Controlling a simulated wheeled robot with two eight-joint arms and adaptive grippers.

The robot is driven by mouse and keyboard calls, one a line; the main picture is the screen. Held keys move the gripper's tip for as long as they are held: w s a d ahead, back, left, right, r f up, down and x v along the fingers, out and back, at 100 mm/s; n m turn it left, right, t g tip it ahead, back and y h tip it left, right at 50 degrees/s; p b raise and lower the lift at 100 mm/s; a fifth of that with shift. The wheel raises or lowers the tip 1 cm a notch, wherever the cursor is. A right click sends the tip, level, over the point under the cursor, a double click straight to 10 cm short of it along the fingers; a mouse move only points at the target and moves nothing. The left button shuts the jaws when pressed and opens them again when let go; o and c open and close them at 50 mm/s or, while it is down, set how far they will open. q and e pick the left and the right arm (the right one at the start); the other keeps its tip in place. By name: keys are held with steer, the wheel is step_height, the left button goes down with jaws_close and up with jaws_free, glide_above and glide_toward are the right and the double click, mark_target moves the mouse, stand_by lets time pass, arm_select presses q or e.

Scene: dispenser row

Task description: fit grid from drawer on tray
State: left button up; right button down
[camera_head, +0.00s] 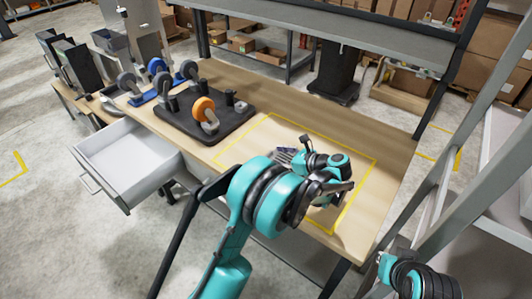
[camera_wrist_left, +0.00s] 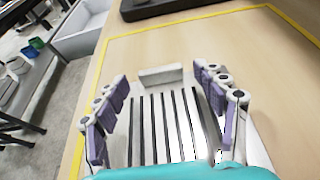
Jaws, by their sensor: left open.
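A pale slotted grid (camera_wrist_left: 145,125) with dark gaps lies low over the yellow-outlined area of the table in the left wrist view. My left gripper (camera_wrist_left: 160,95) is open, with its purple-padded fingers spread on either side of the grid. I cannot tell whether they touch it. A small pale block (camera_wrist_left: 160,74) stands at the grid's far end; whether it belongs to a tray beneath is unclear. In the head view the left hand and arm hide most of this spot. The open drawer (camera_head: 121,160) looks empty. My right gripper is not in view.
A black base (camera_head: 232,118) with an orange wheel (camera_head: 204,109) stands on the wooden table (camera_head: 390,150) behind the yellow outline. Blue and grey wheels stand farther left. A grey metal frame (camera_head: 455,170) rises at the right. The outline's right part is clear.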

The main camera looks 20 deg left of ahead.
arm_select(q)
steer(key=p+v, duration=0.1)
steer(key=v, duration=0.5)
steer(key=shift+d+r, duration=0.1)
steer(key=shift+r, duration=0.05)
steer(key=shift+d+r, duration=0.15)
steer(key=shift+r, duration=0.05)
steer(key=w+a+r+m+t+h, duration=0.1)
steer(key=w+r+m+t+h, duration=0.15)
steer(key=r+m+t, duration=0.75)
steer(key=w+a+r+m+t+h, duration=0.1)
steer(key=w+a+r+m+t, duration=0.3)
steer(key=r, duration=1.2)
steer(key=s+d+r+m+t+h, duration=0.1)
steer(key=s+d+r+m+h, duration=0.2)
steer(key=m, duration=0.4)
steer(key=s+d+r+m+t+h, duration=0.1)
steer(key=s+d+m+h, duration=0.15)
steer(key=m+h, duration=0.35)
steer(key=s+d+f+m+g+h, duration=0.35)
steer(key=s+f+m+g, duration=0.25)
steer(key=s+f+m, duration=0.8)
steer(key=s+a+f+m+g+y, duration=0.3)
steer(key=s+a+f+m+g, duration=0.4)
steer(key=s+f, duration=0.5)
steer(key=s+a+m, duration=0.2)
steer(key=shift+s+a+f+g, duration=0.25)
steer(key=shift+s+a+g, duration=0.05)
steer(key=shift+s, duration=0.1)
